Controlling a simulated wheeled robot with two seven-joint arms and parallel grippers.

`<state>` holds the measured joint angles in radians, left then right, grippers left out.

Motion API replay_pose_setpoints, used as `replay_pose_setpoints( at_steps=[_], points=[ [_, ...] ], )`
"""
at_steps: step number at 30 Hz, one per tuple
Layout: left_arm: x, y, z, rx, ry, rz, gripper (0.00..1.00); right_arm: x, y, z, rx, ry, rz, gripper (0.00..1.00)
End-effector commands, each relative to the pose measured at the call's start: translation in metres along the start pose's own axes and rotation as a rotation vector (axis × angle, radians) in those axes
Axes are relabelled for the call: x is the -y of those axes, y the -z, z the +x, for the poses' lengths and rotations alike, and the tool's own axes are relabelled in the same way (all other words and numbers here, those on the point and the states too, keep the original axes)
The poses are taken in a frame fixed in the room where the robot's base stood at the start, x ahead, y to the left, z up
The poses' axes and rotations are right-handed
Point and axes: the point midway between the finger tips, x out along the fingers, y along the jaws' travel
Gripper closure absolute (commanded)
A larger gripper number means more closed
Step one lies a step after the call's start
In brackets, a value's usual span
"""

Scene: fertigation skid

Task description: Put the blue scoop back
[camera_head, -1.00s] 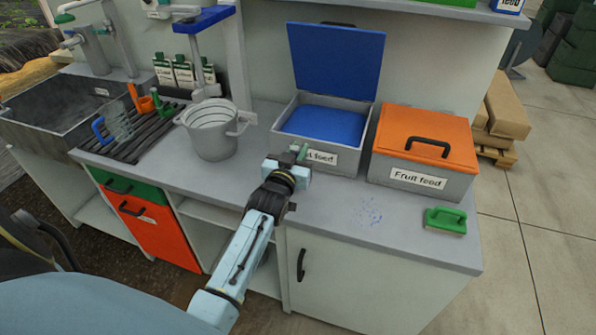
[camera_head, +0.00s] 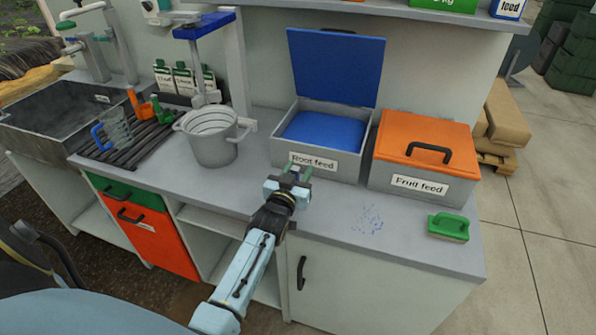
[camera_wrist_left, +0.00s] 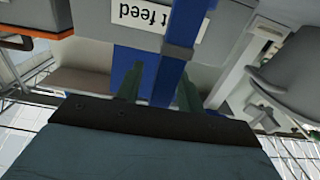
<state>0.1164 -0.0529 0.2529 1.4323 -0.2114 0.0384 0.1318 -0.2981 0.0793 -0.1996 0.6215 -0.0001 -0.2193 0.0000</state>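My left gripper (camera_head: 297,174) is in front of the grey Root feed bin (camera_head: 281,148), above the counter's front part. In the left wrist view its fingers (camera_wrist_left: 161,86) stand a little apart with a blue bar between them, which looks like the handle of the blue scoop (camera_wrist_left: 187,22). The bar crosses in front of the bin's label. The scoop's bowl does not show, and I cannot make the scoop out in the head view. The bin's blue lid (camera_head: 336,68) stands open, with blue contents (camera_head: 323,129) inside. My right gripper is not in view.
The Fruit feed bin (camera_head: 425,160) is closed by an orange lid. A green brush (camera_head: 448,227) and blue specks (camera_head: 368,219) are on the counter. A metal bucket (camera_head: 212,146) stands left. A dark rack (camera_head: 128,148) holds a clear blue-handled jug (camera_head: 117,128) and orange and green tools.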

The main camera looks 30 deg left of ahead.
Motion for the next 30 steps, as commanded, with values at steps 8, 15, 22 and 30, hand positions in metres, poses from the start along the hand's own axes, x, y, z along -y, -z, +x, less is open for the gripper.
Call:
replay_pose_setpoints(
  at_steps=[8, 15, 22, 30],
  points=[
    [0.000, 0.003, 0.000, 0.000, 0.000, 0.000, 0.62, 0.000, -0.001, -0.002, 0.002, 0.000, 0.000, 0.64],
    [0.000, 0.003, -0.031, 0.003, 0.000, -0.001, 0.62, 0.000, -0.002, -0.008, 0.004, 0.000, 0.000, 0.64],
    [-0.001, 0.003, -0.081, 0.003, -0.001, 0.000, 0.62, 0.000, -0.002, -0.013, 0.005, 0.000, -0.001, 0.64],
    [0.000, 0.003, -0.116, 0.001, 0.000, 0.000, 0.62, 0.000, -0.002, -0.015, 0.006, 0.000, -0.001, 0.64]
  ],
)
